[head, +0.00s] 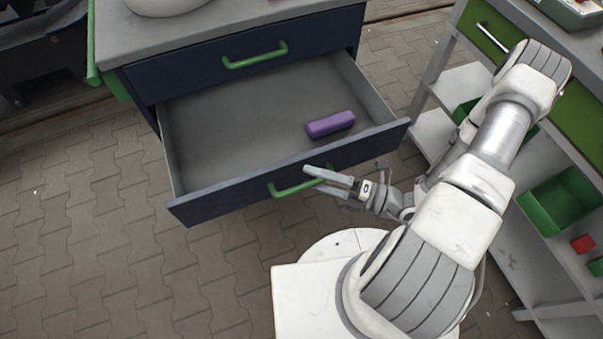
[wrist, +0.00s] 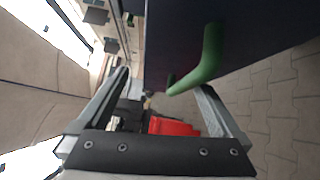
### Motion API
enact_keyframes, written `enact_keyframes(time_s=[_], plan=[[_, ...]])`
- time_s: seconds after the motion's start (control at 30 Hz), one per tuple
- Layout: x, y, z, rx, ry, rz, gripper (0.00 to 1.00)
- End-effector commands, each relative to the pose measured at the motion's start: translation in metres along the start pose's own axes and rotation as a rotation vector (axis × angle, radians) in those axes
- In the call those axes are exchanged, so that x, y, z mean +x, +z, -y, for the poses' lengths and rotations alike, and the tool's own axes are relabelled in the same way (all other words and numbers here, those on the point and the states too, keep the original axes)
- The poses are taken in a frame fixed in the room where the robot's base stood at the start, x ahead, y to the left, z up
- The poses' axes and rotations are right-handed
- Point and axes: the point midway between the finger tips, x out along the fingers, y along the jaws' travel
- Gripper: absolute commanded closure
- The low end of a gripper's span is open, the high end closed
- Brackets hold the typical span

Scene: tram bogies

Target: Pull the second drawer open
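The second drawer (head: 290,179) of the dark blue cabinet is pulled far out, its grey inside exposed. A purple block (head: 330,124) lies in it, towards the right front. The drawer's green bar handle (head: 291,189) is on its front. My gripper (head: 311,179) is at the right end of that handle, fingers pointing left. In the wrist view the fingers of my gripper (wrist: 165,80) stand wide apart, and the green handle (wrist: 208,62) reaches between them, nearer the right finger. I cannot tell whether a finger touches it.
The top drawer (head: 250,58) above is shut. A grey shelf unit (head: 436,138) with green bins (head: 560,200) and a red block (head: 582,244) stands at the right, close to my arm. Paved floor (head: 90,220) is clear at the left.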

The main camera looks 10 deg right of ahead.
Motion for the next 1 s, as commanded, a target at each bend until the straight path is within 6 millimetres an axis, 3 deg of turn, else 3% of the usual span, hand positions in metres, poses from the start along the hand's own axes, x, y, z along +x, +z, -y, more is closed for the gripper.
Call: enact_keyframes(time_s=[0.03,0.17,0.2,0.23,0.5,1.0], plan=[[-0.013,0.017,-0.045,-0.012,0.112,0.061,0.44],[-0.037,0.024,-0.061,-0.012,0.113,0.06,0.44],[-0.044,0.026,-0.065,-0.011,0.114,0.06,0.5],[-0.049,0.028,-0.068,-0.011,0.113,0.059,0.5],[-0.073,0.034,-0.077,-0.005,0.11,0.055,0.5],[-0.075,0.034,-0.075,-0.004,0.107,0.054,0.5]])
